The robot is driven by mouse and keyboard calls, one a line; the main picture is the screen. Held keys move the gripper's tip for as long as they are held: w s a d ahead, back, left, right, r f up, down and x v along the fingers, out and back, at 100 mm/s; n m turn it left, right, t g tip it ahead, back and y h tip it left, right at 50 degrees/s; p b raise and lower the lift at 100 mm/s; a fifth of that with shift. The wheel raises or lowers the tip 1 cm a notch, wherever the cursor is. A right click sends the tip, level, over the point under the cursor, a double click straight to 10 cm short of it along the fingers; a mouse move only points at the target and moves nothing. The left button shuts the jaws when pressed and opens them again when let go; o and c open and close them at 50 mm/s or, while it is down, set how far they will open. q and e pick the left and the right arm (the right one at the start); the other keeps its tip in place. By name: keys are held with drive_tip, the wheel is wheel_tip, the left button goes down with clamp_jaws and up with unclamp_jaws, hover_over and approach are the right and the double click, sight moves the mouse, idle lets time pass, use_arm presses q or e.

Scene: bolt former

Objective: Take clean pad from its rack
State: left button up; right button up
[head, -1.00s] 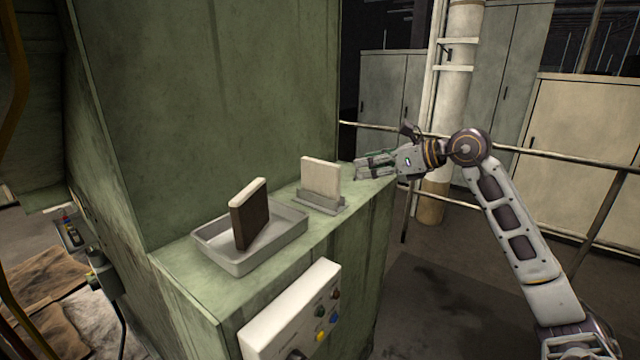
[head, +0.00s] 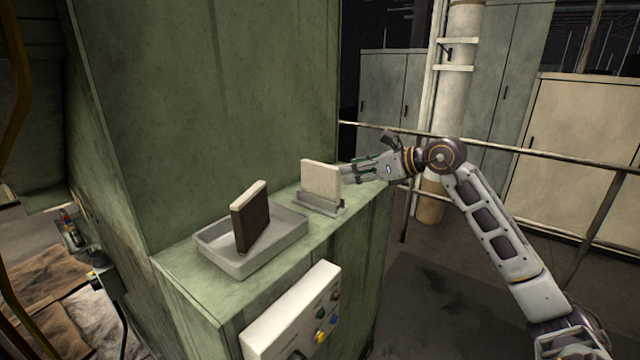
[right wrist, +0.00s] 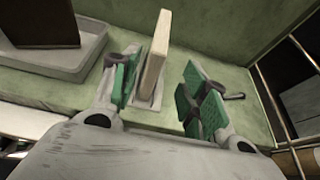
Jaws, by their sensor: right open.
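The clean pad (head: 321,179), pale and cream-coloured, stands upright in its small grey rack (head: 322,205) on the green ledge. My right gripper (head: 352,175) is open just to the right of the pad, fingers pointing left toward it. In the right wrist view the pad (right wrist: 154,58) stands edge-on between the two green-padded fingers (right wrist: 158,90), nearer the left finger. Its rack (right wrist: 147,98) shows below it. I cannot tell whether a finger touches the pad. My left gripper is not in view.
A grey tray (head: 277,249) left of the rack holds a dark brown pad with a pale edge (head: 250,217). A control box with coloured buttons (head: 292,318) is on the ledge's front. A green machine wall (head: 210,110) rises behind. A railing (head: 560,161) runs at right.

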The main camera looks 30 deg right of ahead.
sight(328, 176)
drive_tip(key=shift+p+x, duration=0.55)
drive_tip(key=shift+x, duration=1.6)
drive_tip(key=shift+w+a+f, duration=0.1)
drive_tip(key=shift+a+p+x, duration=0.25)
drive_tip(key=shift+p+x, duration=0.75)
drive_tip(key=shift+x, duration=1.35)
clamp_jaws()
